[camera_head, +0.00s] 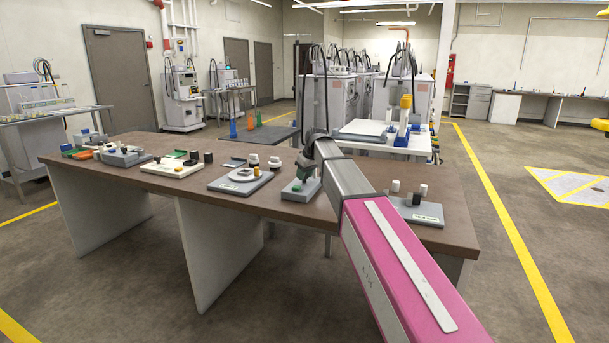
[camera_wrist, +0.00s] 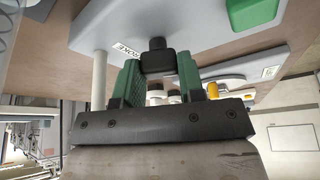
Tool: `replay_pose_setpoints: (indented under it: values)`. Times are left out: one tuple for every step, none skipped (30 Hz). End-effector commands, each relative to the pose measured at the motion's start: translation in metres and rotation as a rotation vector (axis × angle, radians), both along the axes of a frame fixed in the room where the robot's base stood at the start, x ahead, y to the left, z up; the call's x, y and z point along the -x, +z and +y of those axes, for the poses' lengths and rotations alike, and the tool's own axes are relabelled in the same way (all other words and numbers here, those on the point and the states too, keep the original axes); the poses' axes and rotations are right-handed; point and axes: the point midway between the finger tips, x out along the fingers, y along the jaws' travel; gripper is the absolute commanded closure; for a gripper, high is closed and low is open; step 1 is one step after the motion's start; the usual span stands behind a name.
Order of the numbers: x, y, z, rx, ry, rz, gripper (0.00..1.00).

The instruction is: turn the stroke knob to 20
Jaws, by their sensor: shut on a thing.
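The stroke knob (camera_wrist: 157,58) is a black knob on a pale grey base plate (camera_wrist: 125,22), seen in the wrist view. The plate's label is partly visible and ends in "ROKE". My gripper (camera_wrist: 158,72) has green fingers on either side of the knob and is shut on it. The knob's scale and pointer are not readable, so its setting cannot be told. In the head view the same grey base (camera_head: 300,194) sits near the table's front edge, under my wrist. My arm hides part of it, and the knob cannot be made out there.
A white post (camera_wrist: 99,80) stands close beside one finger, and a green pad (camera_wrist: 250,12) lies on the plate. On the brown table (camera_head: 250,205), a round-dial unit (camera_head: 240,180) stands left and another grey unit (camera_head: 415,210) right. More devices stand farther left.

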Motion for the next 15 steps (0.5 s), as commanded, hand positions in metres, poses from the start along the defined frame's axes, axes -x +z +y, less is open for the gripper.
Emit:
replay_pose_setpoints:
  values:
    - [-0.0013,0.0003,-0.0007,-0.001,0.042,0.001,0.88]
    - [-0.0013,0.0003,-0.0007,-0.002,0.068,0.001,0.88]
    - [-0.0015,0.0004,-0.0006,-0.001,0.103,0.001,0.88]
    - [-0.0016,0.0004,-0.0007,-0.001,0.128,0.001,0.88]
    - [-0.0016,0.0004,-0.0006,0.000,0.153,0.000,0.88]
    - [-0.0016,0.0003,-0.0004,-0.001,0.185,0.001,0.88]
    - [-0.0016,0.0003,-0.0004,-0.001,0.207,0.000,0.88]
    - [-0.0016,0.0003,-0.0005,0.000,0.229,0.000,0.88]
    - [-0.0018,0.0004,-0.0004,0.000,0.256,0.000,0.88]
    - [-0.0017,0.0004,-0.0003,-0.001,0.275,0.000,0.88]
    - [-0.0016,0.0004,-0.0003,0.000,0.294,0.000,0.88]
    - [-0.0016,0.0004,-0.0003,-0.001,0.316,0.000,0.88]
    - [-0.0018,0.0004,-0.0004,0.000,0.331,0.000,0.88]
    - [-0.0018,0.0004,-0.0005,0.000,0.346,-0.001,0.88]
    - [-0.0018,0.0004,-0.0005,0.000,0.364,0.000,0.88]
